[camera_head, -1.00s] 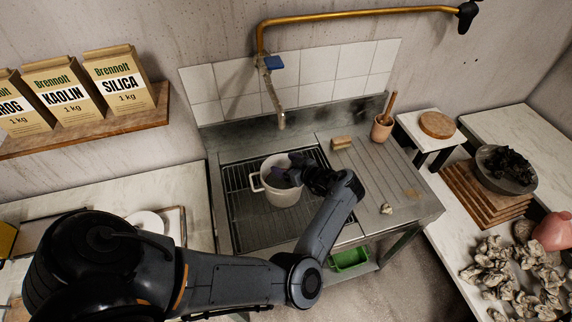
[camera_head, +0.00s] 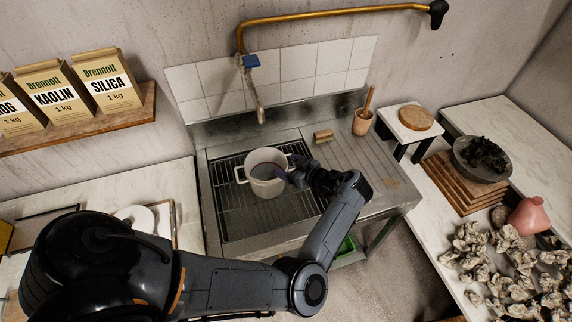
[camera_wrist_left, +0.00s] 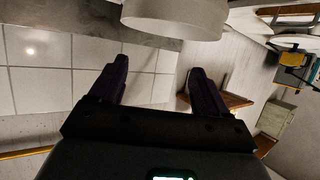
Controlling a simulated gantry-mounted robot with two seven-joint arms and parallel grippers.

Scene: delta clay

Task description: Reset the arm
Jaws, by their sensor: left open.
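My left gripper (camera_head: 288,167) is at the right side of a white two-handled pot (camera_head: 254,184). Its dark fingers are apart with nothing between them. Close to the rim, I cannot tell whether it touches the pot. In the left wrist view the two fingers (camera_wrist_left: 159,66) are spread and empty, and the pot's pale wall (camera_wrist_left: 175,18) is at the top edge, beyond the fingertips. My left arm reaches in from the left, bent at the elbow over the sink's front. My right gripper is not in view.
The pot stands on the grid of the metal sink (camera_head: 228,212). A brass tap (camera_head: 260,113) hangs behind it. A block (camera_head: 323,136) and a mortar (camera_head: 361,123) stand on the drainboard. A shelf (camera_head: 90,120) with bags is at left, and pale lumps (camera_head: 505,262) at right.

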